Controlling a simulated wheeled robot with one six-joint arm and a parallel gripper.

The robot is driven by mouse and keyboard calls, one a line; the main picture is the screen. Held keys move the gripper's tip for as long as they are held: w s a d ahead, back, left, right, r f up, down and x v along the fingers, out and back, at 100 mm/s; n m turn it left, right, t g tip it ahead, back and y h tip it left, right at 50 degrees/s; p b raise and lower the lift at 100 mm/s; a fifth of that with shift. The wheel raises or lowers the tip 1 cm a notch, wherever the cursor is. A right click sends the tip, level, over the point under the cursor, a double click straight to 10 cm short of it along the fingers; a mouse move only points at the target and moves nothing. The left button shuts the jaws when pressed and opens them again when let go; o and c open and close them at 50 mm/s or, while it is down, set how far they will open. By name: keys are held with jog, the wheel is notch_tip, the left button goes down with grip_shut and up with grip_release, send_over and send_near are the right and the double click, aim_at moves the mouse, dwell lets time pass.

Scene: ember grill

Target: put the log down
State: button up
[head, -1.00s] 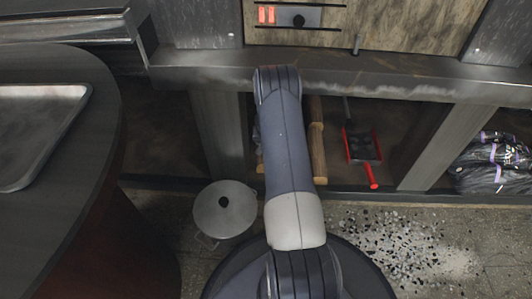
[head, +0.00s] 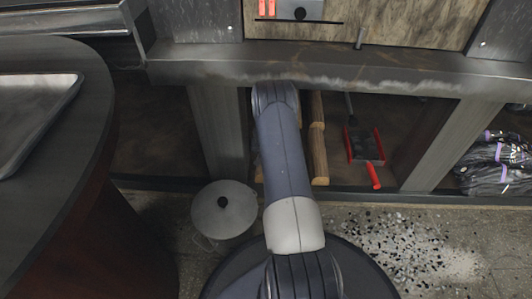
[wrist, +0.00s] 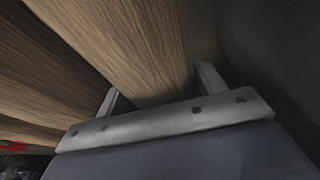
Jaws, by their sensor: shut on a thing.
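In the wrist view, a long brown wooden log (wrist: 130,45) runs between the two fingers of my gripper (wrist: 158,88), which is shut on it. Other similar logs (wrist: 45,75) lie beside it on the left. In the head view, my arm reaches into the open bay under the ledge and hides my gripper and the held log. One log (head: 318,150) shows just right of my arm. I cannot tell whether the held log touches the bay floor.
A red-edged dustpan (head: 366,145) lies right of the logs. A lidded pot (head: 223,208) stands on the floor in front. Upright posts (head: 217,130) bound the bay under the ledge (head: 350,72). Bags (head: 495,165) fill the right bay.

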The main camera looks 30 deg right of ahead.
jog(key=o, duration=1.7)
jog(key=shift+f, duration=0.1)
jog(key=shift+o, duration=0.2)
jog(key=p+v, duration=0.4)
jog(key=v, duration=0.8)
jog(key=b+x, duration=0.4)
jog(key=x, duration=0.8)
jog(key=shift+f, duration=0.35)
notch_tip(320, 180, up, 4)
jog(key=shift+f+p, duration=0.15)
jog(key=shift+p, duration=0.5)
jog(key=shift+r, duration=0.5)
